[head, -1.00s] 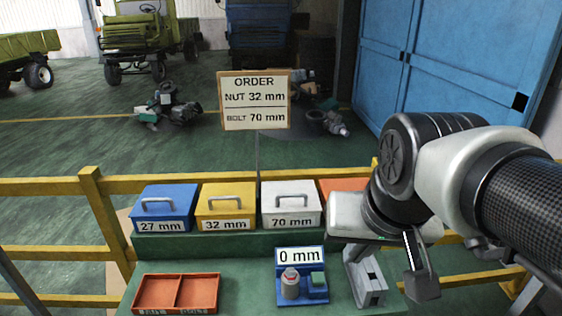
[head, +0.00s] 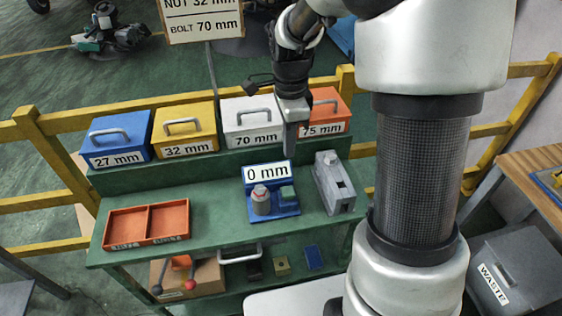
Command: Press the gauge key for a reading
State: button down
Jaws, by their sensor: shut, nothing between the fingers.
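The gauge (head: 284,211) is a blue device on the green bench, with an upright display (head: 266,172) reading "0 mm". A grey cylindrical piece (head: 261,203) with a pale and reddish top stands on its left part. A green square key (head: 287,193) is on its right part. My gripper (head: 290,154) is shut and empty, pointing down. In the picture its tips are just above the display's right end, apart from the key; their exact height cannot be told.
Lidded boxes marked 27 (head: 115,139), 32 (head: 185,131), 70 (head: 251,124) and 75 mm (head: 322,111) line the raised back shelf. An orange two-part tray (head: 146,223) is left and a grey slotted block (head: 334,182) right. The order sign (head: 201,18) is partly cut off.

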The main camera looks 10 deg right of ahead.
aim_at(288, 191)
jog(key=shift+f, duration=0.1)
notch_tip(288, 191, down, 14)
jog(key=shift+r, duration=0.15)
dwell(0.6)
